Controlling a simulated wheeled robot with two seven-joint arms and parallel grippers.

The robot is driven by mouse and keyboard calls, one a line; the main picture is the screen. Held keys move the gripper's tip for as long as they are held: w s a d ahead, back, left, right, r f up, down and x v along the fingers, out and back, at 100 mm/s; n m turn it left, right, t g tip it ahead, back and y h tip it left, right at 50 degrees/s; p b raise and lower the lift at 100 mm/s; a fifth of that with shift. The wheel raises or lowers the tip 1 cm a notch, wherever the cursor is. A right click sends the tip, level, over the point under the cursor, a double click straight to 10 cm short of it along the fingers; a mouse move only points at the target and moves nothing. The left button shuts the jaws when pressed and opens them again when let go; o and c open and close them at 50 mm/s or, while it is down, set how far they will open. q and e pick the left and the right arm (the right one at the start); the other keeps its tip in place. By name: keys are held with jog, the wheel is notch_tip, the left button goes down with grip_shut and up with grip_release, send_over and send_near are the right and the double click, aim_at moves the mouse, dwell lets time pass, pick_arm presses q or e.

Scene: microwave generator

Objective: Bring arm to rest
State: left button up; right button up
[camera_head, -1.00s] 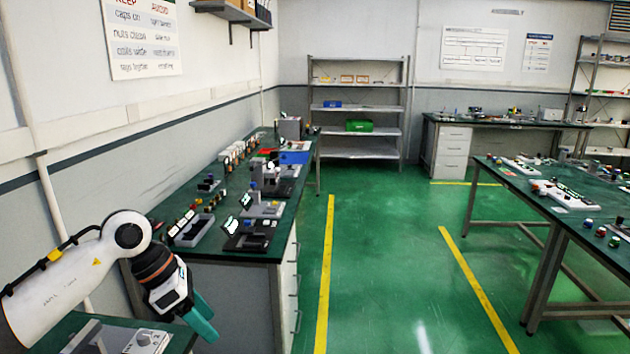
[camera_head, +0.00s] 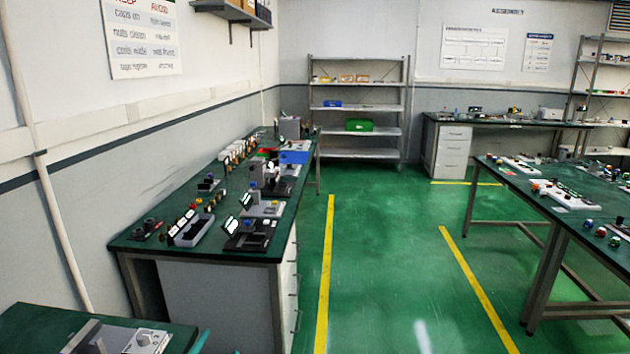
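Only a small teal tip of my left gripper (camera_head: 200,343) shows at the bottom edge of the head view, beside the right corner of the near green-topped table (camera_head: 50,318). The rest of that gripper and its arm are out of the frame, so whether it is open or shut is hidden. My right gripper and arm are not in view.
A long green bench (camera_head: 190,250) with several small devices and a grey tray (camera_head: 193,231) runs along the left wall. A control box (camera_head: 145,340) sits on the near table. Another table (camera_head: 575,207) stands at right. The green floor (camera_head: 385,270) between is clear.

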pick_arm(q)
jog(key=s+a+f+n+g+y, duration=0.15)
jog(key=s+f+n+g, duration=0.25)
jog(key=s+f+g, duration=0.5)
jog(key=s+a+f+n+g, duration=0.2)
jog(key=s+f+n+g, duration=0.25)
jog(key=s+f, duration=0.9)
notch_tip(320, 180, down, 28)
jog(key=s+r+m+g+b, duration=0.1)
jog(key=s+g+b, duration=0.15)
jog(key=b, duration=0.35)
jog(key=s+a+f+b, duration=0.1)
jog(key=s+f+b, duration=0.1)
jog(key=s+f, duration=0.6)
jog(key=s+a+f+b, duration=0.2)
jog(key=s+f, duration=0.6)
jog(key=f, duration=0.5)
jog(key=shift+s+f+g, duration=0.3)
jog(key=shift+s+f, duration=0.05)
jog(key=shift+s+a, duration=0.1)
jog(key=shift+s, duration=0.05)
jog(key=shift+c, duration=0.3)
